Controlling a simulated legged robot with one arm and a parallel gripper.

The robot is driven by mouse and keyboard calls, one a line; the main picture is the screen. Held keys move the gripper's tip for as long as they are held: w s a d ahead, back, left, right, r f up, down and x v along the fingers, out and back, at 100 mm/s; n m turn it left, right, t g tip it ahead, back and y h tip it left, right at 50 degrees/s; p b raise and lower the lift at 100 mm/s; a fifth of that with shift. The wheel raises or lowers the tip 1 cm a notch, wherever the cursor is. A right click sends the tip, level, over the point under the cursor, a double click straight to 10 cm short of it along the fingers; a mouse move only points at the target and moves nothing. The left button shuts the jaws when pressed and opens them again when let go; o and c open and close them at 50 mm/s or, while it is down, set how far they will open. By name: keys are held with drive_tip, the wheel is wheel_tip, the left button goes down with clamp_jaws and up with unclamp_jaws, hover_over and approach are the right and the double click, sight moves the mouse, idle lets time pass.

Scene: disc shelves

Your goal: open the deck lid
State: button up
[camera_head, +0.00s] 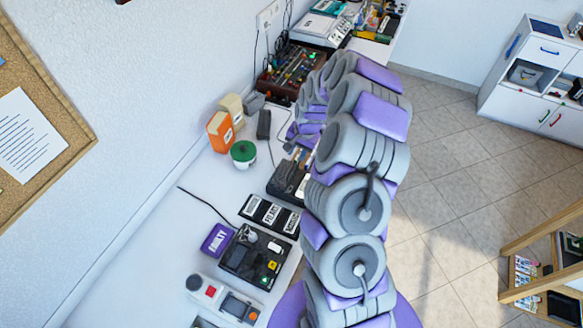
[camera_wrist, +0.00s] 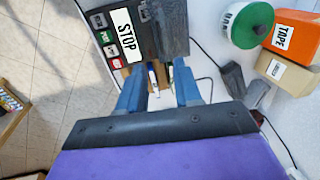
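The deck (camera_wrist: 104,38), a dark device with a white STOP label and small coloured buttons, is at the top of the wrist view. A dark grey panel (camera_wrist: 172,28), which looks like its lid, sits beside the label; I cannot tell how far it is raised. My gripper (camera_wrist: 157,78) has two blue fingers set apart, with their tips close to the panel's lower edge; contact is unclear. Nothing is clearly held between them. In the head view the deck (camera_head: 287,180) is partly hidden by my arm.
A green-lidded tub (camera_head: 243,153), an orange tape box (camera_head: 220,131) and dark blocks stand beyond the deck. A black labelled box (camera_head: 271,215), a purple FAULT box (camera_head: 217,240) and a button panel (camera_head: 254,257) crowd the near bench. The wall borders the bench's left.

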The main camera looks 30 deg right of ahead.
drive_tip(key=b, duration=0.1)
hover_over(292, 175)
wheel_tip(292, 175, down, 10)
drive_tip(key=shift+f, duration=0.1)
drive_tip(key=shift+c, duration=0.2)
clamp_jaws()
idle(1.3)
